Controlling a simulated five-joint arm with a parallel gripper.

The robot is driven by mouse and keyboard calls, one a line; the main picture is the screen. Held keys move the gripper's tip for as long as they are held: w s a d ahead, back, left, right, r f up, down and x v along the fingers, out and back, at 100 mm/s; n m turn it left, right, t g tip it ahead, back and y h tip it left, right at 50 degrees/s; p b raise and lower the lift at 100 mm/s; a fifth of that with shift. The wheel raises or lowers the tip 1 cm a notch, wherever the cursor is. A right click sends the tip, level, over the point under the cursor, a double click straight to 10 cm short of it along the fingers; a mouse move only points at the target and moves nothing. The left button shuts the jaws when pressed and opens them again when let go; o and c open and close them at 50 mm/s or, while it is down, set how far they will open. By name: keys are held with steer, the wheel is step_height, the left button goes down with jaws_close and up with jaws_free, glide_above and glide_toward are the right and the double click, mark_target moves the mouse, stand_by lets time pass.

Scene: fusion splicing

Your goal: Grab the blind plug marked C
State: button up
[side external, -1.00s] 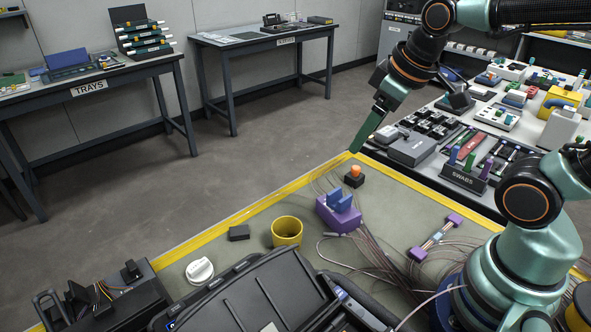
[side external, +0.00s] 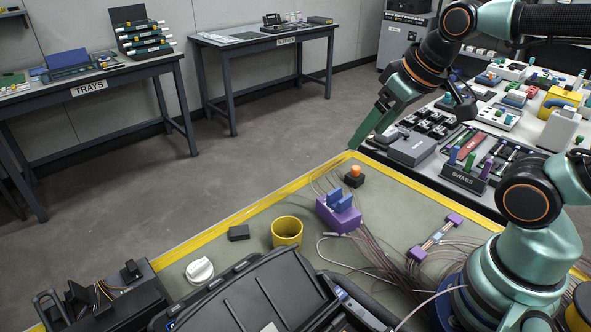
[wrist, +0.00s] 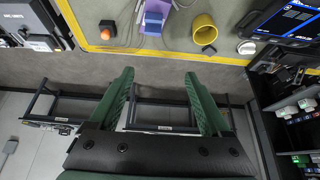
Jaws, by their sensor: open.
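No letter C is legible on anything in view, so I cannot tell for certain which thing is the blind plug marked C. A white round cap with a raised grip (side external: 200,270) lies on the mat near the black case; it also shows in the wrist view (wrist: 246,47). My gripper (side external: 356,145) hangs at the far edge of the bench in the side view. In the wrist view my gripper (wrist: 159,75) has its two green fingers wide apart, with nothing between them. It is well apart from the white cap.
On the mat stand a yellow cup (side external: 287,232), a small black block (side external: 239,232), a purple holder with blue clips (side external: 338,212) and an orange button on a black base (side external: 354,176). An open black case (side external: 262,292) fills the front. Loose fibres run rightward.

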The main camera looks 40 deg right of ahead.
steer(key=shift+o, duration=0.4)
steer(key=n+g, duration=0.6)
steer(key=n, duration=1.2)
glide_above(356, 168)
step_height(356, 168, down, 13)
step_height(356, 168, down, 11)
steer(key=shift+d+f, duration=0.1)
steer(key=shift+f, duration=0.1)
